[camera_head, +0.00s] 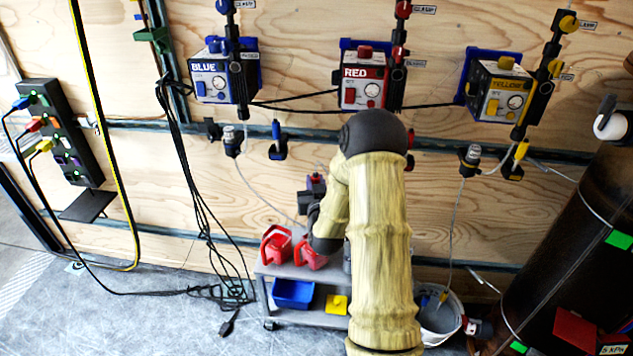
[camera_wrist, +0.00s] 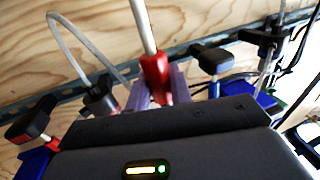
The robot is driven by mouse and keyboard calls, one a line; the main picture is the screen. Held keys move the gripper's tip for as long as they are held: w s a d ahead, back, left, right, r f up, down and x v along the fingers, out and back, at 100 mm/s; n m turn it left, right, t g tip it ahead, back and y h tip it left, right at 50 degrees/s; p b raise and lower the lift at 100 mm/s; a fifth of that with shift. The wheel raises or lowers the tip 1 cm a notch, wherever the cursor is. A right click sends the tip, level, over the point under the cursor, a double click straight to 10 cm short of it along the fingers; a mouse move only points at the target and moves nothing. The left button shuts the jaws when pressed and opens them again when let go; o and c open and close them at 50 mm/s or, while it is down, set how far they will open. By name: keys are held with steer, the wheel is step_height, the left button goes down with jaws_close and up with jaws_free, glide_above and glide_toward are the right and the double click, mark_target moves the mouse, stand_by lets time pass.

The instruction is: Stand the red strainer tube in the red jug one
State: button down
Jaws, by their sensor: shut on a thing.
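In the wrist view my gripper (camera_wrist: 152,95) is shut on the red end of the strainer tube (camera_wrist: 154,72). The tube's pale shaft runs up out of the frame from between the fingers. In the head view my gripper (camera_head: 314,188) shows small and dark in front of the plywood wall, partly hidden by my arm; the tube cannot be made out there. Two red jugs stand side by side on the grey cart's top: a left one (camera_head: 275,246) and a right one (camera_head: 308,256), partly covered by my arm. I cannot tell which is jug one.
The grey cart (camera_head: 262,268) has a blue bin (camera_head: 293,294) and a yellow item (camera_head: 336,304) on its lower shelf. A white bucket (camera_head: 455,311) stands at right, near a dark drum (camera_head: 560,240). Blue, red and yellow pump boxes hang above. Loose cables lie on the floor at left.

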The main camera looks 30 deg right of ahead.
steer(key=shift+f+b, duration=5.1)
steer(key=shift+f, duration=0.75)
steer(key=shift+f+b, duration=0.75)
steer(key=shift+f, duration=0.05)
steer(key=c, duration=1.2)
jaws_free()
steer(key=shift+o, duration=0.2)
